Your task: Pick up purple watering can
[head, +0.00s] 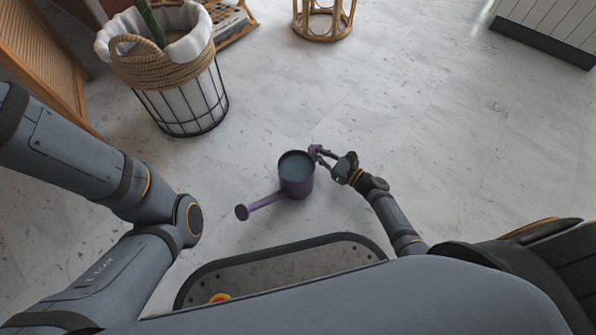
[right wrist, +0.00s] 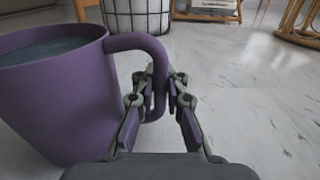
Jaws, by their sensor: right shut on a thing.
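The purple watering can (head: 297,184) stands in front of my base in the head view, with its spout pointing to the lower left and liquid showing inside. In the right wrist view the can (right wrist: 62,100) fills the left side, and its curved handle comes down between my fingers. My right gripper (head: 318,156) is at the handle on the can's right side. In the right wrist view the gripper (right wrist: 160,100) is shut on the handle. Whether the can touches the floor is hard to tell. My left arm shows at the left of the head view, but its gripper is out of view.
A wire basket (head: 187,107) with a white liner, woven rope rim and a plant stands at the upper left. A rattan stool (head: 323,22) is at the top. A slatted white unit (head: 548,29) is at the upper right. The marble floor (head: 430,120) to the right is clear.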

